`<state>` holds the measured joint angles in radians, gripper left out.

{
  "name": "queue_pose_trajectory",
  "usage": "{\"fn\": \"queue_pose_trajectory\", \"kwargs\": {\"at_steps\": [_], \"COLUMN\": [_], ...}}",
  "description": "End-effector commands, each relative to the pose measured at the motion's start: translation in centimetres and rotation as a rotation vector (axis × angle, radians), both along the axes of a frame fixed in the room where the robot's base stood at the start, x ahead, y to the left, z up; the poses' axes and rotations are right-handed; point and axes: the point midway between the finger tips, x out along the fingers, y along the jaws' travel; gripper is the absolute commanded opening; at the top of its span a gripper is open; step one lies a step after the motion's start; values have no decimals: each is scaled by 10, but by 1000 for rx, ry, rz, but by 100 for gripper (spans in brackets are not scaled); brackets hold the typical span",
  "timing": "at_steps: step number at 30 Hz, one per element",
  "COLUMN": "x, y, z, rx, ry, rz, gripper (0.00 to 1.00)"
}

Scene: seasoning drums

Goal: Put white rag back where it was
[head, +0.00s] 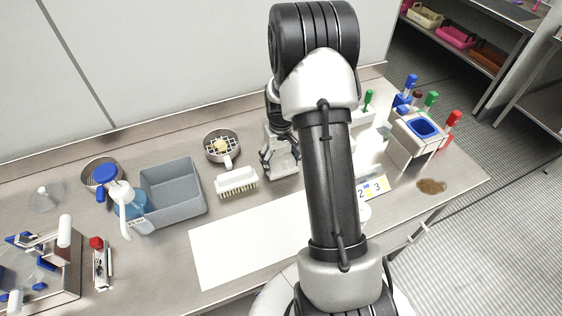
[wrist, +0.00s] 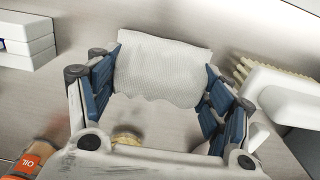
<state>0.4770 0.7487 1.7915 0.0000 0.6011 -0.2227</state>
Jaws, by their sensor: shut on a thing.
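The white rag (wrist: 165,70) is a pale, textured cloth between the blue-padded fingers of my gripper (wrist: 160,88) in the wrist view. My gripper is shut on it, with a finger at each side edge. In the head view my gripper (head: 280,158) is over the back of the counter, between the white brush and my arm. The rag's lower edge hangs free in the wrist view. I cannot tell whether the rag touches the counter.
The white brush (head: 237,182) lies close left of my gripper. A strainer pan (head: 222,147) stands behind it, and a grey bin (head: 172,190) farther left. A white sheet (head: 245,243) lies in front. A brown spill (head: 431,186) is near the right edge.

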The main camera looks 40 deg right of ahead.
Motion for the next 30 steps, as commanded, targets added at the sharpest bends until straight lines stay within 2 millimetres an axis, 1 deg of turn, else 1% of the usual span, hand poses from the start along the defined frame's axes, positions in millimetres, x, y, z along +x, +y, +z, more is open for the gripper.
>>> {"fn": "queue_pose_trajectory", "kwargs": {"at_steps": [6,7,16,26,30], "x": [0,0,0,0,1], "y": [0,0,0,0,0], "z": [-3,-3,-2,-2,9], "rx": [0,0,0,0,-1], "ry": [0,0,0,0,-2], "rz": [0,0,0,0,0], "gripper": [54,73,93,93,93]}}
